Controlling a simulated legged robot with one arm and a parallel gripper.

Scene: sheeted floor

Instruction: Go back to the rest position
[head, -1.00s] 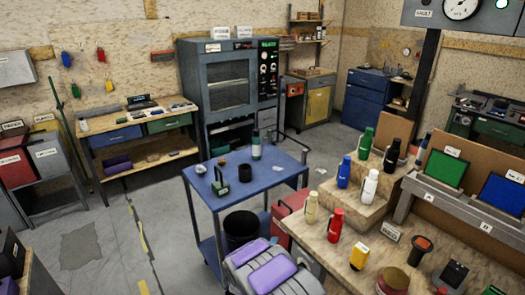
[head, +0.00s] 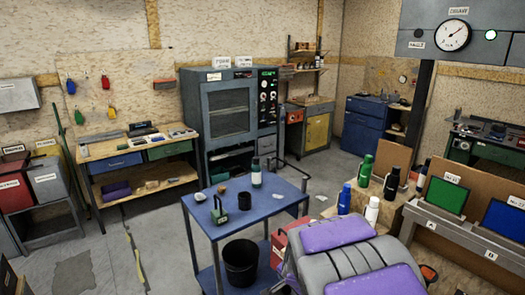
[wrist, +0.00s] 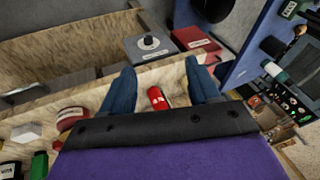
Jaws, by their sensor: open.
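My gripper (wrist: 162,82) is in the wrist view, with its two blue fingers spread apart and nothing held between them. A red bottle (wrist: 157,98) shows beyond the gap between the fingers, apart from them, on a wooden surface. In the head view my grey and purple arm (head: 352,262) fills the lower right, in front of the wooden stand. The fingers cannot be made out in the head view.
A blue cart (head: 240,222) stands left of my arm with a bottle (head: 256,173) and small items on top. Green (head: 366,170), black (head: 391,184), blue and white bottles stand on the stepped wooden stand at right.

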